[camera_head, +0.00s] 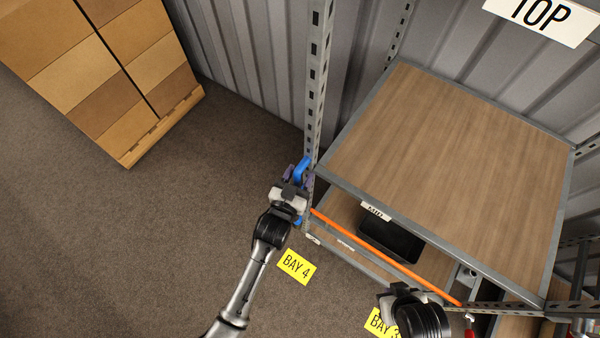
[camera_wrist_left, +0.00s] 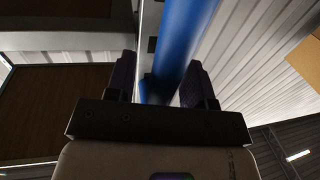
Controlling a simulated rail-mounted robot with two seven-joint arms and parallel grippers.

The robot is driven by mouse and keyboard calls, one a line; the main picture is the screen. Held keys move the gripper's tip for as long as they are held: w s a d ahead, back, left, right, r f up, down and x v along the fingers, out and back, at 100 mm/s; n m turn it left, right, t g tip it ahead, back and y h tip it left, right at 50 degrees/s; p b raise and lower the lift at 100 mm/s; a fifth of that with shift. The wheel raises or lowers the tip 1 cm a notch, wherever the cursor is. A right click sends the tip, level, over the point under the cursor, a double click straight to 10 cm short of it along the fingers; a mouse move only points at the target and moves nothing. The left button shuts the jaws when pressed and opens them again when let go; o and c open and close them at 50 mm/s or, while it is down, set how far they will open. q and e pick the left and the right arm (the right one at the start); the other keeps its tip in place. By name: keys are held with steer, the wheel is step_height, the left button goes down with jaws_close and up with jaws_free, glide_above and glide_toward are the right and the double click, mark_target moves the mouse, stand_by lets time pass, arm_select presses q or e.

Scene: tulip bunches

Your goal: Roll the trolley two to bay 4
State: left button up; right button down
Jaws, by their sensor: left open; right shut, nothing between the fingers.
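No trolley can be made out for certain in these frames. A blue bar (camera_head: 302,172) stands at the rack's front left post in the head view. My left gripper (camera_head: 297,178) is at it, open. In the left wrist view the blue bar (camera_wrist_left: 183,45) runs up between the two dark fingers, and I cannot tell whether they touch it. The yellow BAY 4 label (camera_head: 296,266) lies on the floor just below that gripper. My right gripper (camera_head: 386,295) is shut and empty in front of the rack, with its fingertips mostly hidden. It partly covers the yellow BAY 3 label (camera_head: 379,324).
A metal rack with a wooden top shelf (camera_head: 455,165) fills the right side. An orange bar (camera_head: 385,255) runs along its front, near a black bin (camera_head: 392,238). Stacked brown boxes (camera_head: 105,70) stand at upper left. The dark floor (camera_head: 150,240) at left is clear.

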arm_select(q)
steer(key=v, duration=1.3)
steer(key=shift+s, duration=0.25)
